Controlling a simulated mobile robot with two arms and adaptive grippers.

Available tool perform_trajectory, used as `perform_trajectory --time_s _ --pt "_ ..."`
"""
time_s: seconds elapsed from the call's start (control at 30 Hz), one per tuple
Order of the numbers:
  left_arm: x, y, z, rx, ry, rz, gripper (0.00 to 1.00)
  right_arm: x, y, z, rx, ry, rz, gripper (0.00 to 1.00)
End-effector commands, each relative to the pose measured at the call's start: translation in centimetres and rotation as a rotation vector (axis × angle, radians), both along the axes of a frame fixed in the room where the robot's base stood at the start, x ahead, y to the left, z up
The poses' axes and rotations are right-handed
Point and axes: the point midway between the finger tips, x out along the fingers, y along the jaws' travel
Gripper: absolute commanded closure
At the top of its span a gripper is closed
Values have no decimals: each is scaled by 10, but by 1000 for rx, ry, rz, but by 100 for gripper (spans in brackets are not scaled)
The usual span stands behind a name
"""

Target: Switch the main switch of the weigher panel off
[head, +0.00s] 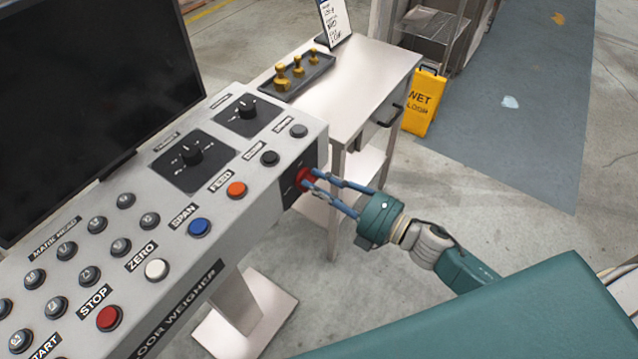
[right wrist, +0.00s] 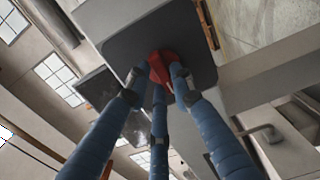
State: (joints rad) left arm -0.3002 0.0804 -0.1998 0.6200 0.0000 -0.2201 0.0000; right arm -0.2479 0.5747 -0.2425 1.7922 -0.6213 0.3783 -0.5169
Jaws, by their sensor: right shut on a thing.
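The weigher panel (head: 262,218) is a grey sloped console with buttons, dials and a dark screen. Its main switch (head: 304,177) is a red knob on a black plate on the panel's right end face. My right gripper (head: 311,180) reaches it from the right, with blue fingers shut on the knob. In the right wrist view the red switch (right wrist: 164,66) sits between the fingertips (right wrist: 162,80), in front of the dark plate (right wrist: 120,40). The fingers hide part of the knob, and I cannot read its position. My left gripper is not in view.
A steel side table (head: 375,62) stands behind the panel's right end, with a dark tray (head: 316,77) of brass weights and a sign (head: 335,20). A yellow wet-floor sign (head: 424,102) stands beyond.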

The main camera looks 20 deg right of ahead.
Motion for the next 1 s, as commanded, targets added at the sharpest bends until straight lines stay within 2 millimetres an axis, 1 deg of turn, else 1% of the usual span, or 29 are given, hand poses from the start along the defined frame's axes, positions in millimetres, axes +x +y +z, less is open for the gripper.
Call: perform_trajectory --time_s 0.07,0.1,0.2,0.47,0.57,0.67,1.0 --pt "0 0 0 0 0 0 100 -1 0 -1 -4 0 1 100" --pt "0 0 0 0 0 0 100 -1 0 -1 -4 0 1 76" --pt "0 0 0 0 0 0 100 -1 0 -1 -3 0 1 58" --pt "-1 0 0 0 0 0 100 0 0 -1 -1 0 1 58" --pt "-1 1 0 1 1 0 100 -4 -3 -1 0 2 0 58" --pt "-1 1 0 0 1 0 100 -14 -10 -2 0 5 0 58" --pt "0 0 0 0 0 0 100 -70 -53 -2 -1 5 -1 58"
